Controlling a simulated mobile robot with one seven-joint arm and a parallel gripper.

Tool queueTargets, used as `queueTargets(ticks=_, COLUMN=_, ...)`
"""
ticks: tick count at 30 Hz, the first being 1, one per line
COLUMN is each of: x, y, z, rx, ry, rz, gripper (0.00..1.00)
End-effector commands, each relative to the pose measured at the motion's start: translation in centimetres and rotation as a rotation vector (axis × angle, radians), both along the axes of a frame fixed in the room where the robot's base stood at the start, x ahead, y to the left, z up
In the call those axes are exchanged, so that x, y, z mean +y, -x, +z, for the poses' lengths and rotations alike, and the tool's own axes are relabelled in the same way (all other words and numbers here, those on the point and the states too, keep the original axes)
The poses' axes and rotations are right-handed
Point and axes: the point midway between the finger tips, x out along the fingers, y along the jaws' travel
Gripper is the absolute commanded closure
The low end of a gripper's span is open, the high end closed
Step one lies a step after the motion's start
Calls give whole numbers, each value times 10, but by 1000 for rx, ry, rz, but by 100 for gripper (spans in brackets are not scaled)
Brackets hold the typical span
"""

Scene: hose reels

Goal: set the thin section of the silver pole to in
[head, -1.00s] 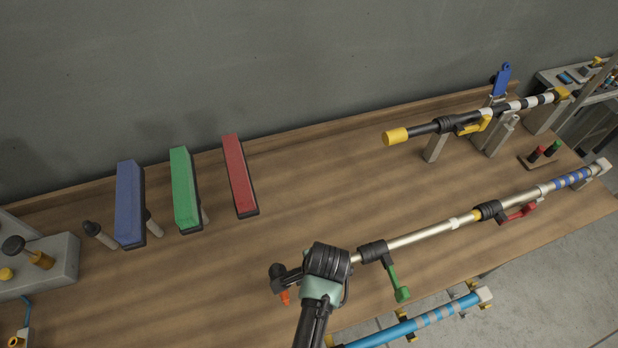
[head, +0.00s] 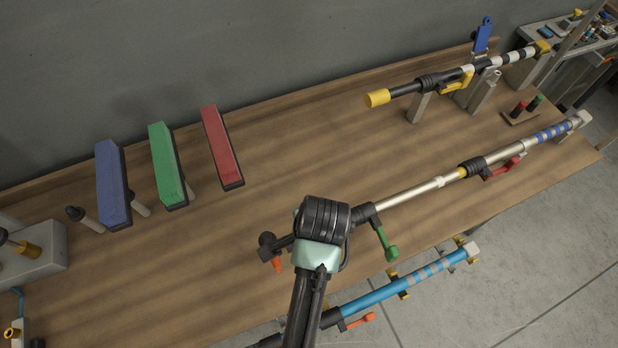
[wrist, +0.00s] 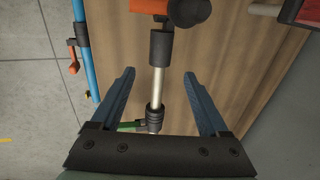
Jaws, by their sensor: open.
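The silver pole (head: 405,194) lies along the front of the bench, thick blue-striped end at far right. A black collar with a green lever (head: 388,246) and another with a red lever (head: 500,170) sit on it. In the wrist view the pole's thin section (wrist: 158,82) shows as a short bare length between a black sleeve and the ribbed green-lever collar (wrist: 154,118). An orange lever (wrist: 150,6) is at its tip. My gripper (wrist: 160,74) is open, its fingers on either side of the thin section with gaps. The head view hides the fingertips behind my wrist.
A blue pole (head: 390,292) runs along the bench's front side, below the silver one. A black pole with a yellow tip (head: 377,98) rests on stands behind. Blue, green and red blocks (head: 222,146) stand at left. The middle of the bench is clear.

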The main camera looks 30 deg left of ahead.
Motion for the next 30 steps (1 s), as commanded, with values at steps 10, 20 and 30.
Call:
queueTargets(ticks=10, x=-9, y=7, z=45, rx=-2, ry=-1, rz=0, gripper=22)
queueTargets(ticks=20, x=-9, y=8, z=48, rx=0, ry=0, rz=0, gripper=22)
queueTargets(ticks=30, x=-9, y=8, z=48, rx=0, ry=0, rz=0, gripper=22)
